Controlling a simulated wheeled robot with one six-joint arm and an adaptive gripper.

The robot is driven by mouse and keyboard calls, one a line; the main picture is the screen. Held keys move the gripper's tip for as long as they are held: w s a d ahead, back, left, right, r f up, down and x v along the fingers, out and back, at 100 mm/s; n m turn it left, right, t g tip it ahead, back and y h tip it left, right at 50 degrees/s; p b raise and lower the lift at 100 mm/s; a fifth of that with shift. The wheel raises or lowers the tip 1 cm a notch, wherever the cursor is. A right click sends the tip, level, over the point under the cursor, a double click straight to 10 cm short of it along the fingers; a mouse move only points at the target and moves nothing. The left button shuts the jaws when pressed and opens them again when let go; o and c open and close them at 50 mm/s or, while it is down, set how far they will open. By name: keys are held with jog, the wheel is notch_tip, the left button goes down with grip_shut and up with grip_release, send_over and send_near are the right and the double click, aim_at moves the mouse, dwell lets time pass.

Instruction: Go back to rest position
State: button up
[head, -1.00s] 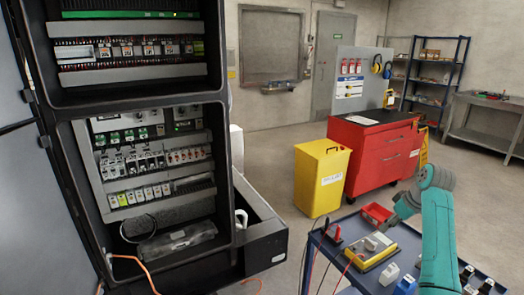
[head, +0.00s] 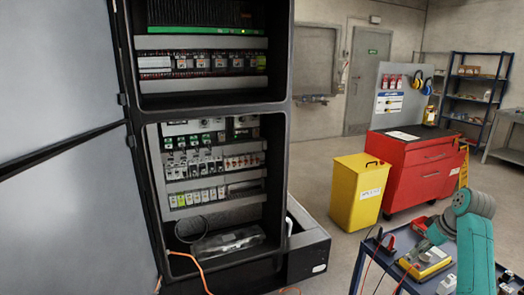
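My teal and grey arm stands at the lower right of the head view. Its grey end, with my gripper (head: 427,244), points down and left over the blue cart (head: 371,243). The fingers are small and blend with the yellow instrument (head: 428,265) below and behind them. I cannot tell whether they are open, or whether they touch it.
An open electrical cabinet (head: 283,150) fills the left and middle, its grey door (head: 65,150) swung out to the left. A yellow bin (head: 358,192) and a red tool chest (head: 427,168) stand behind the cart. Some floor (head: 325,205) is clear between cabinet and bin.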

jog(key=s+a+f+m+t, duration=0.15)
jog(key=a+f, duration=0.25)
jog(key=f, duration=0.4)
jog(key=s+a+f+h, duration=0.1)
jog(key=s+a+f, duration=0.2)
jog(key=f, duration=0.4)
jog(key=s+a+f+m+t, duration=0.15)
jog(key=a+f, duration=0.25)
jog(key=f, duration=0.4)
jog(key=s+a+f+t+h, duration=0.1)
jog(key=s+a+f, duration=0.4)
jog(key=s, duration=0.3)
jog(key=s+a+f, duration=0.4)
jog(key=s+a, duration=0.1)
jog(key=s, duration=0.3)
jog(key=s+a+r+m+t, duration=0.15)
jog(key=s+a, duration=0.25)
jog(key=s, duration=0.6)
jog(key=s+a+r+t, duration=0.2)
jog(key=s+a+r, duration=0.15)
jog(key=s, duration=0.75)
jog(key=s+a+r+t, duration=0.3)
jog(key=s+r, duration=1.2)
jog(key=r, duration=0.2)
jog(key=shift+r, duration=0.25)
